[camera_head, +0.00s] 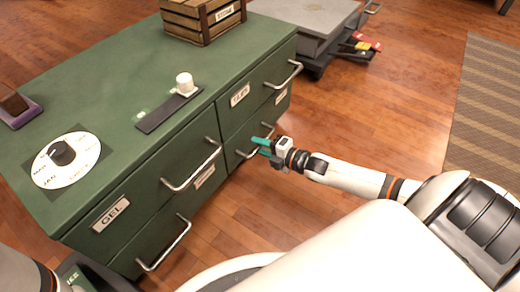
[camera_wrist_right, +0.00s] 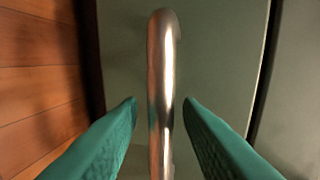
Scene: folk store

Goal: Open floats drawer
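The green cabinet (camera_head: 95,75) has several drawers with metal bar handles, and all look shut. The upper left drawer carries a label reading GEL (camera_head: 110,213). The other labels (camera_head: 240,95) are too small or partly hidden to read, so I cannot tell which drawer is floats. My right gripper (camera_head: 262,146) is at the lower right drawer's handle (camera_head: 243,155). In the right wrist view the handle bar (camera_wrist_right: 161,75) runs between the two teal fingers (camera_wrist_right: 160,105), with a gap on each side. The right gripper is open. My left gripper is not in view.
A wooden crate (camera_head: 203,18), a white dial (camera_head: 66,160) and a dark strip with a white knob (camera_head: 184,84) are on the cabinet top. A grey cart (camera_head: 300,14) stands behind. Wooden floor (camera_head: 385,105) is clear right of the cabinet, with a striped mat (camera_head: 490,110) beyond.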

